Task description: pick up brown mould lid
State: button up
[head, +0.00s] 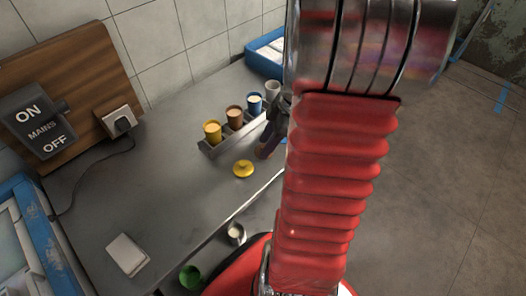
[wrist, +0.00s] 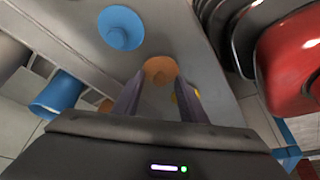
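The brown mould lid (wrist: 160,71) lies on the grey table, between the two fingertips in the wrist view. My gripper (wrist: 160,84) is open and pointed down at it, with a finger on each side. I cannot tell whether the fingers touch the lid. In the head view my gripper (head: 267,148) is low over the table, right of the yellow lid (head: 243,168). The brown lid is not clearly visible there. My arm hides part of the table.
A blue lid (wrist: 121,28) lies near the brown one. A metal rack (head: 228,139) holds yellow (head: 212,131), brown (head: 235,117) and blue (head: 255,103) moulds. A grey mould (head: 272,90) stands beside them. A blue-rimmed tray (head: 262,66) is behind. The table's left part is mostly clear.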

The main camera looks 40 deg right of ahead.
dwell(0.5)
grip_shut()
